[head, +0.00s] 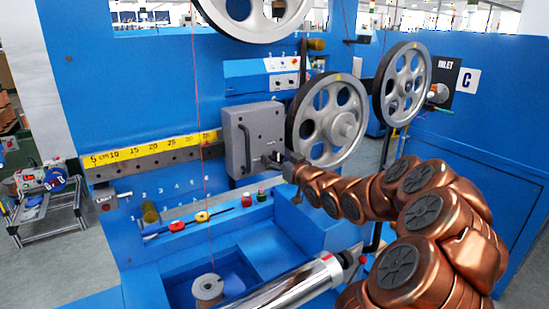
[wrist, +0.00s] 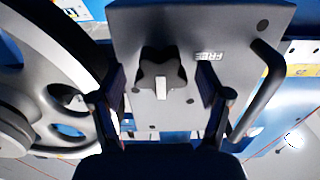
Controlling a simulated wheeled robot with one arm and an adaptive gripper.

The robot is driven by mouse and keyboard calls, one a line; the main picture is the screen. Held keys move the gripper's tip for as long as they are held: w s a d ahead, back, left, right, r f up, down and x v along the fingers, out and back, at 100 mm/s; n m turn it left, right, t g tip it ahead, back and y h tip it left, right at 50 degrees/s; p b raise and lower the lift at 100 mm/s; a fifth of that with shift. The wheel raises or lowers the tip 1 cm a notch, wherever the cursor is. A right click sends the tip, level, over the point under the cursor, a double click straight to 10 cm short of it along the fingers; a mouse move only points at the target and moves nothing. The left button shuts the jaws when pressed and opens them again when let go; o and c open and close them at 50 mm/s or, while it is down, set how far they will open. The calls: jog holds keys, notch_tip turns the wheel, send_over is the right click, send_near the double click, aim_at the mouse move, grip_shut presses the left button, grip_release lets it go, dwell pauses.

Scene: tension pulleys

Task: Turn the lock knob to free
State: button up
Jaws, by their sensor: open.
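The lock knob (wrist: 153,68) is black and star-shaped, with a white pointer bar that points down in the wrist view. It sits on the grey box (wrist: 200,22), which also shows in the head view (head: 240,135). A "FREE" label (wrist: 208,56) is on the box to the right of the knob. My gripper (wrist: 162,78) is open, with one finger on each side of the knob and visible gaps between. In the head view my gripper (head: 283,164) is at the right side of the box face, and the knob is mostly hidden there.
A dark bar handle (wrist: 262,88) curves along the box's right side in the wrist view. A large grey pulley wheel (head: 328,120) stands close beside my gripper. A yellow ruler (head: 150,149) runs left of the box. A silver cylinder (head: 290,288) lies below.

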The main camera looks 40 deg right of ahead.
jog(key=shift+w, duration=0.25)
jog(key=shift+c, duration=0.4)
